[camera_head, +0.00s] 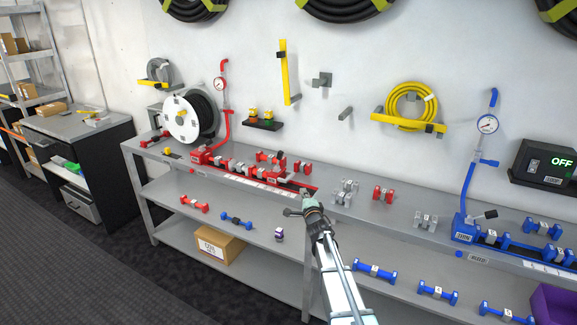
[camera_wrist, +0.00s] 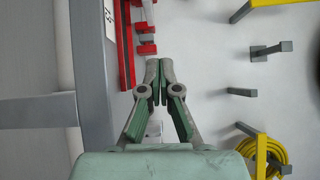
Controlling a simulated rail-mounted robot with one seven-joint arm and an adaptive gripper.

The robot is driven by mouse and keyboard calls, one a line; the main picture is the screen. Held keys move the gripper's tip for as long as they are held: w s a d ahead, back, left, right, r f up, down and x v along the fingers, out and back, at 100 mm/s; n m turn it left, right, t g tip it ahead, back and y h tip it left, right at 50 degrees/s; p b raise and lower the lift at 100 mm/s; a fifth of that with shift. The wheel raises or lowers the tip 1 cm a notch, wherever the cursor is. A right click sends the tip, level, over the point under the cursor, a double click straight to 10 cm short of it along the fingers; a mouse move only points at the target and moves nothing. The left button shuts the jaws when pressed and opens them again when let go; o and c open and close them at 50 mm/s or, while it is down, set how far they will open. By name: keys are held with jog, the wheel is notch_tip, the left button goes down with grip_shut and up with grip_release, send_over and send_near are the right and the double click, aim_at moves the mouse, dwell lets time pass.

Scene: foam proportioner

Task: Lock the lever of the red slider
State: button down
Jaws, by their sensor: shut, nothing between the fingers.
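The red proportioner assembly (camera_head: 208,157) stands on the left part of the bench top, with a pipe and gauge. A red rail with a white scale (camera_head: 262,187) runs to the right from it, with red and grey fittings (camera_head: 237,167) along it. I cannot single out the slider's lever or its position at this size. My gripper (camera_head: 304,198) is shut and empty near the right end of the red rail. In the wrist view my closed fingertips (camera_wrist: 159,62) are just below the red parts (camera_wrist: 146,28) and beside the red rail (camera_wrist: 124,45); contact is unclear.
Loose grey fittings (camera_head: 345,191) and a red fitting (camera_head: 383,191) stand right of my gripper. A blue assembly (camera_head: 465,228) stands farther right. Wall hooks (camera_head: 346,113) and a yellow hose (camera_head: 411,104) stick out behind the bench. The lower shelf holds a cardboard box (camera_head: 220,243).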

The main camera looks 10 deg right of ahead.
jog(key=shift+m+t+y, duration=0.3)
jog(key=shift+t+y, duration=0.4)
jog(key=shift+t, duration=0.1)
jog(key=r, duration=0.1)
jog(key=w+r, duration=0.1)
jog(key=r, duration=0.1)
jog(key=w+a+r, duration=0.1)
jog(key=shift+r, duration=0.4)
jog(key=shift+w, duration=0.1)
jog(key=p, duration=0.2)
send_near(279, 160)
jog(key=w+d+r, duration=0.2)
jog(key=w+d, duration=0.3)
jog(key=w+a, duration=0.1)
jog(key=a+p, duration=0.1)
jog(key=shift+w+a+r, duration=0.2)
jog(key=shift+w+a, duration=0.45)
jog(key=shift+a, duration=0.15)
jog(key=shift+a+r+p, duration=0.1)
jog(key=shift+r+p, duration=0.05)
jog(key=shift+p, duration=0.2)
